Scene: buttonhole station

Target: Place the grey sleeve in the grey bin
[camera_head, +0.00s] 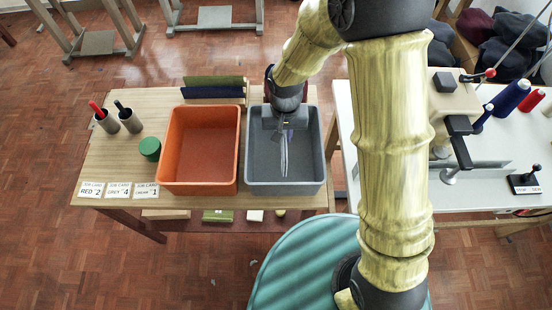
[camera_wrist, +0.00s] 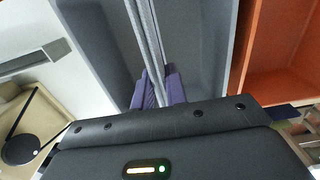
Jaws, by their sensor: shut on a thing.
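My gripper (camera_head: 284,124) is over the grey bin (camera_head: 256,178) on the wooden table. It is shut on the grey sleeve (camera_head: 285,158), a thin grey strip of cloth that hangs down edge-on into the bin's opening. In the wrist view the sleeve (camera_wrist: 148,40) runs up from between the purple-tipped fingers (camera_wrist: 160,88), with the grey bin (camera_wrist: 205,40) around it. I cannot tell whether the sleeve's lower end touches the bin floor. The bin's visible floor looks empty.
An orange bin (camera_head: 170,185) stands just left of the grey bin and looks empty. A green round pot (camera_head: 150,149), tool cups (camera_head: 130,122) and job cards (camera_head: 118,190) are further left. A white sewing table (camera_head: 345,150) stands to the right.

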